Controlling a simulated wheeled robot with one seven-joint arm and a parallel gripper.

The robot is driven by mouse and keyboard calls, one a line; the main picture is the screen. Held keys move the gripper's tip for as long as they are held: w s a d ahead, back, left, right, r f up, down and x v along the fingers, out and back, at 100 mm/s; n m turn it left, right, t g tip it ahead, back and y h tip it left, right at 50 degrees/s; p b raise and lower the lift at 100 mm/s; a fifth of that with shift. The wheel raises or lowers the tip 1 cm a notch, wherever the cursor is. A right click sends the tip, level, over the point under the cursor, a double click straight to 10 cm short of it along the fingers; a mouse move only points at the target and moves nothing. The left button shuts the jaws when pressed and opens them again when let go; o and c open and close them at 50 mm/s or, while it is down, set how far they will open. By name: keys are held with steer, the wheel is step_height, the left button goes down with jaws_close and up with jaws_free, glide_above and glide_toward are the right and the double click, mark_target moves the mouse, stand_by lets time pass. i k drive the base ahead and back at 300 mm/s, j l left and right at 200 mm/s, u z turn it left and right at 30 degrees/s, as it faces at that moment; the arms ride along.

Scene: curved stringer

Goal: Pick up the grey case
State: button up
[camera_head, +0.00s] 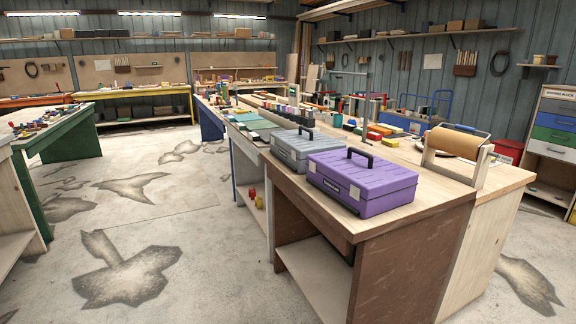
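The grey case (301,149) is a closed toolbox with a dark handle on top and light latches on its front. It sits flat on the wooden workbench (411,216), behind and to the left of a purple case (362,183) of like shape. The two cases stand close together, and the purple one hides part of the grey one's right side. My gripper is not in view.
A paper roll on a stand (455,153) is at the bench's right. Coloured blocks and boxes fill the bench behind the cases. A green bench (66,136) stands at left. The concrete floor (190,230) left of the workbench is open.

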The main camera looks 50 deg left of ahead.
mark_target(293, 148)
steer(key=u, duration=2.1)
